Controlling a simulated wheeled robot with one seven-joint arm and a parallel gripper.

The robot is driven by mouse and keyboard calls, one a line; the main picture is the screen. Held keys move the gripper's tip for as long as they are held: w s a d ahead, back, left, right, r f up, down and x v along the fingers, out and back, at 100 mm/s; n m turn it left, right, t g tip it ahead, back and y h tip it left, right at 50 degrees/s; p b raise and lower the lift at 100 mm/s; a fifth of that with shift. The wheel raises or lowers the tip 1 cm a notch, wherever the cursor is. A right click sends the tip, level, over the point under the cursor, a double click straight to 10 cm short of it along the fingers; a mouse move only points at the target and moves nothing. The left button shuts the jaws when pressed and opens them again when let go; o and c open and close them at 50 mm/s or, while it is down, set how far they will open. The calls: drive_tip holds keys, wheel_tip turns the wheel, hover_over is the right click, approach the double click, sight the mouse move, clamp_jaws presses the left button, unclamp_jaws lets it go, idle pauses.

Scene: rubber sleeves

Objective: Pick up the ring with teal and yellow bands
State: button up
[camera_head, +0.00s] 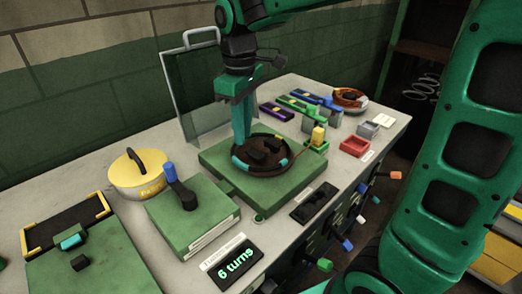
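A round dark brown ring (286,172) with teal and yellow-orange patches on its rim lies on a square green block (216,163) in the middle of the table. Dark pieces show inside it. My gripper (240,158) points down at the left part of this ring, with its teal fingers over the rim. The fingers appear close together. I cannot tell whether they hold the rim or only stand in front of it. The fingertips blend with a teal patch there.
A yellow round pot (138,178) and a green box with a blue-tipped lever (192,220) stand left. A display (232,262) reads "6 turns". A clear framed panel (200,90) stands behind. Red tray (355,147), another round dish (350,98) and coloured bars lie right.

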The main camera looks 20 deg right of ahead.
sight(245, 164)
wheel_tip(245, 164, down, 10)
drive_tip(key=shift+w+r, duration=0.1)
drive_tip(key=shift+r, duration=0.05)
idle(0.4)
clamp_jaws()
